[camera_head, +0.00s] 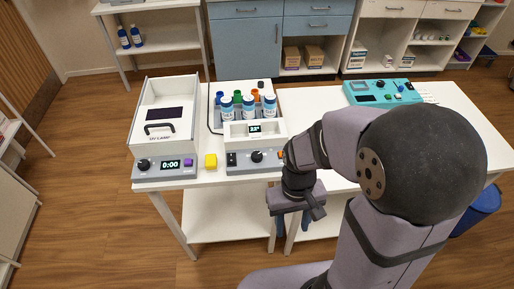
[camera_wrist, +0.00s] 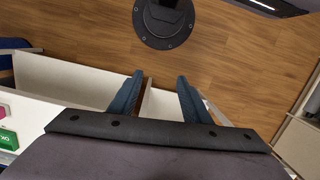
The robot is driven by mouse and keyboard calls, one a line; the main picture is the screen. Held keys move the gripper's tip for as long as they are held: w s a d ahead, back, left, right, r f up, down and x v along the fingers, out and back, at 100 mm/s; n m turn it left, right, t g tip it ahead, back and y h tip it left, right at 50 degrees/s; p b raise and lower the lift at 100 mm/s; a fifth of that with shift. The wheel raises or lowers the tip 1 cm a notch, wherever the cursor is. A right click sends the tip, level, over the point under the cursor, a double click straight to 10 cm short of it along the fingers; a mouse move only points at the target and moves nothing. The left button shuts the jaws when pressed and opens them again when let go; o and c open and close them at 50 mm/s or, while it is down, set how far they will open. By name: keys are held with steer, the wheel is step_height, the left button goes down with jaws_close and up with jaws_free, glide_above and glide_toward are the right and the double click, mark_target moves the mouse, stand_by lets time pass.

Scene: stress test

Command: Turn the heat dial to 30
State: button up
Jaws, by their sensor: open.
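The heater unit (camera_head: 283,128) stands near the middle of the white table, with several blue-labelled bottles in its rack. A black dial (camera_head: 257,156) sits on its grey front panel. The small display (camera_head: 254,128) above shows a two-digit number with a degree sign, too small to read surely. My gripper (camera_head: 280,238) hangs in front of the table edge, to the right of and nearer than the dial, and apart from it. In the wrist view my gripper (camera_wrist: 157,95) has two blue fingers spread with nothing between them. The dial does not show there.
A UV lamp box (camera_head: 163,115) with its own dial (camera_head: 143,164) and a display reading 0:00 stands left. A teal device (camera_head: 384,92) stands at the back right, partly behind my arm. A green button (camera_wrist: 7,139) shows in the wrist view.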

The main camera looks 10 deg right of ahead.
mark_target(257, 155)
steer(key=shift+t, duration=0.7)
steer(key=w+a+r, duration=0.1)
steer(key=w+a, duration=0.1)
steer(key=w, duration=0.4)
steer(key=w+a+r+p, duration=0.1)
steer(key=w+a, duration=0.1)
steer(key=w, duration=0.4)
steer(key=w+a+r, duration=0.1)
steer(key=w, duration=0.5)
steer(key=shift+a, duration=0.4)
steer(key=w+r+m, duration=0.1)
steer(key=r+m, duration=0.1)
steer(key=w+r+m, duration=0.2)
steer(key=w+a+r+m, duration=0.1)
steer(key=w+r, duration=0.1)
steer(key=r, duration=0.1)
steer(key=shift+w+m, duration=0.2)
steer(key=shift+m, duration=0.2)
steer(key=shift+s+m, duration=0.25)
steer(key=shift+m, duration=0.45)
steer(key=shift+f, duration=0.15)
steer(key=shift+f+p, duration=1.05)
steer(key=shift+f, duration=2.5)
